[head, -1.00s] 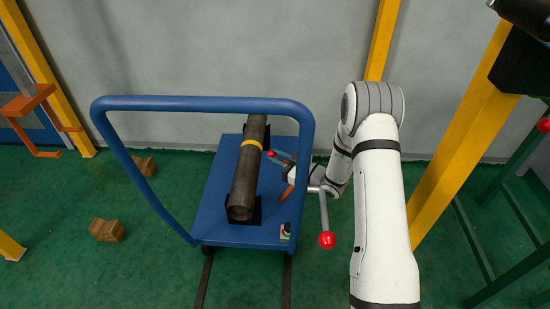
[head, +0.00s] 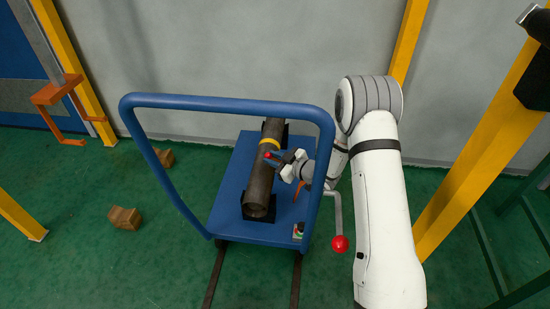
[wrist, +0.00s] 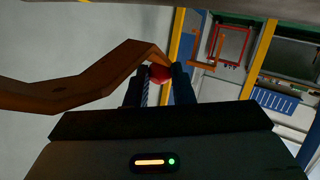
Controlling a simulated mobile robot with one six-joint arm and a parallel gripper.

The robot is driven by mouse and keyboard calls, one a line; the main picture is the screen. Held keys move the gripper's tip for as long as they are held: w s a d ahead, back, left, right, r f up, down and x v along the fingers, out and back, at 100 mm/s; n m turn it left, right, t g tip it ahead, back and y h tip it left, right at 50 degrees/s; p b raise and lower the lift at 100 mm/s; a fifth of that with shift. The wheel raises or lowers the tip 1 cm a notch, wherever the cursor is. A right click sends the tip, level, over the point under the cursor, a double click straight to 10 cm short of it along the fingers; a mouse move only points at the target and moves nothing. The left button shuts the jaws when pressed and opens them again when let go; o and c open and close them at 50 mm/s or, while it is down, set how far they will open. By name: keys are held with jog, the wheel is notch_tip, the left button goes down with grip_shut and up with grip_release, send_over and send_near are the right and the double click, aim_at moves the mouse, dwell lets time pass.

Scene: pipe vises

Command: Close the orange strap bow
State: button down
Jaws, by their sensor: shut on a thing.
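The orange strap bow (wrist: 85,88) is a bent bar crossing the left of the wrist view, with its end by a red knob (wrist: 158,73). In the head view only a small orange piece (head: 299,190) shows to the right of the pipe; my arm hides much of it. My gripper (head: 272,156) is shut on the red knob, whose tip (head: 267,155) shows over the pipe near its yellow band (head: 270,142). The dark pipe (head: 261,190) lies in black supports on the blue cart (head: 228,205).
The cart's blue push rail (head: 225,101) arches in front of the pipe, close to my arm. A crank with a red ball (head: 340,243) sticks out at the cart's right. Wooden blocks (head: 125,218) lie on the green floor at the left. A yellow post (head: 480,140) stands at the right.

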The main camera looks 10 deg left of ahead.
jog(key=c, duration=1.2)
grip_release()
jog(key=shift+c, duration=0.2)
jog(key=p+v, duration=0.2)
jog(key=v, duration=0.6)
